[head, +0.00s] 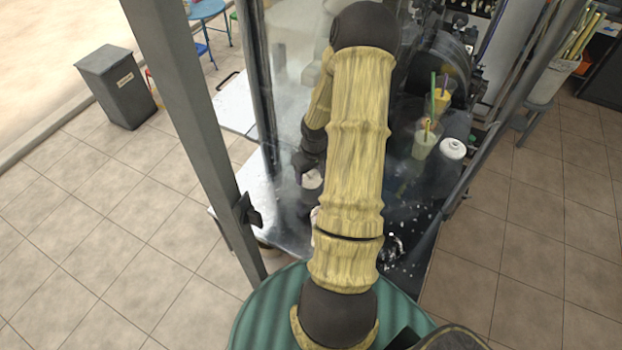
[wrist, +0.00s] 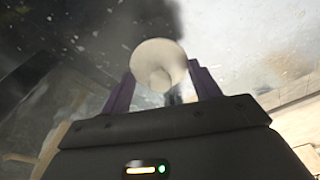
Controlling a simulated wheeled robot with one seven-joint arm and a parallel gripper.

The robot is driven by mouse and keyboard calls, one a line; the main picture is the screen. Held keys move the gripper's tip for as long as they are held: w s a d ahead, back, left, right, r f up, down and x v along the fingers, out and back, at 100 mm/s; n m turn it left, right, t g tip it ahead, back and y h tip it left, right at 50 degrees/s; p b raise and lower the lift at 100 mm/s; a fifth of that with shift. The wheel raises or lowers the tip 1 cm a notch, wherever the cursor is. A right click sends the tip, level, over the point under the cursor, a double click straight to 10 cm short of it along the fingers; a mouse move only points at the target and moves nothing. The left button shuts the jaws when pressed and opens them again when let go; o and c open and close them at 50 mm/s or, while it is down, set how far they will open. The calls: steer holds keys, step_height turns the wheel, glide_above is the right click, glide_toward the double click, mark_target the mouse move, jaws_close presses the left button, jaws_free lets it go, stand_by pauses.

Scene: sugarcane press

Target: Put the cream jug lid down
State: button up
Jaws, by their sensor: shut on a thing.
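The cream jug lid (wrist: 158,62) is a pale round disc with a small knob in the wrist view. It sits between the two purple fingers of my gripper (wrist: 163,84), which is shut on it. In the head view a small pale piece at my gripper (head: 310,178) appears to be the lid, above the dark counter and left of my arm. My arm hides much of the counter there. Another pale thing (head: 315,214) shows only partly beside my arm, and I cannot tell whether it is the jug.
On the dark counter (head: 405,185), right of my arm, stand two drink cups with straws (head: 425,140) and a white round container (head: 452,148). Metal posts (head: 195,110) frame the stall. A grey bin (head: 118,85) stands on the tiled floor at the left.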

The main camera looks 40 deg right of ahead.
mark_target(310, 179)
steer(key=shift+f, duration=1.9)
steer(key=o, duration=1)
steer(key=shift+r, duration=0.1)
steer(key=shift+s+r, duration=0.1)
steer(key=shift+r, duration=0.45)
step_height(310, 179, up, 11)
steer(key=s, duration=0.1)
steer(key=shift+s+f, duration=0.15)
